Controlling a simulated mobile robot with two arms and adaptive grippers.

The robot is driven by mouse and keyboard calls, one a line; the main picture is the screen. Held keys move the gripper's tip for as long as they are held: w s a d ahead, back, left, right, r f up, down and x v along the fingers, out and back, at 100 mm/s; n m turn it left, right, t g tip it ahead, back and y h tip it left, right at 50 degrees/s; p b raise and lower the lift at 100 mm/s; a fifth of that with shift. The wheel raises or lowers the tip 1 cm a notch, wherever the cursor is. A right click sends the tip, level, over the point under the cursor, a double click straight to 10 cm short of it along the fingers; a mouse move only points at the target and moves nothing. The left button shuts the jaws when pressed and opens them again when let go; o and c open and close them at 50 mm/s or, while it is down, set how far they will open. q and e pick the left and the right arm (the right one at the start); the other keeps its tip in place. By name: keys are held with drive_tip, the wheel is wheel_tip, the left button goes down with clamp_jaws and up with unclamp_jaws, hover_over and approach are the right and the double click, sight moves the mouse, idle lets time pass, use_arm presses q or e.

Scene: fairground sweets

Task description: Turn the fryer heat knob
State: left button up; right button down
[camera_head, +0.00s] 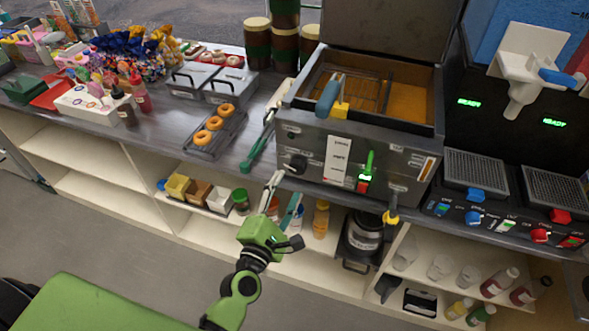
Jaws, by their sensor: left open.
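The fryer (317,141) is a grey metal box with an open basin of amber oil, standing on the counter. A dark round knob (297,163) sits at the left of its front panel; I take it for the heat knob. A white label (338,159) and a lit green and red switch (364,182) are to the right of the knob. My left gripper (285,188) is open and empty, with its fingers pointing up just below and left of the knob, apart from it. The knob's exact setting is too small to read. My right gripper is out of view.
Tongs with a green end (257,152) lie left of the fryer, near a rack of doughnuts (213,131). A yellow drain tap (391,215) sticks out at the fryer's lower right. A drinks machine (510,207) stands at the right. Shelves below the counter hold jars and bottles.

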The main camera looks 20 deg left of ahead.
sight(295, 171)
use_arm(q)
drive_tip(key=w, duration=0.6)
drive_tip(key=shift+w+d+p, duration=0.1)
drive_tip(key=shift+w+p, duration=0.1)
drive_tip(key=shift+p, duration=0.2)
drive_tip(key=shift+c, duration=0.4)
drive_tip(key=c, duration=1)
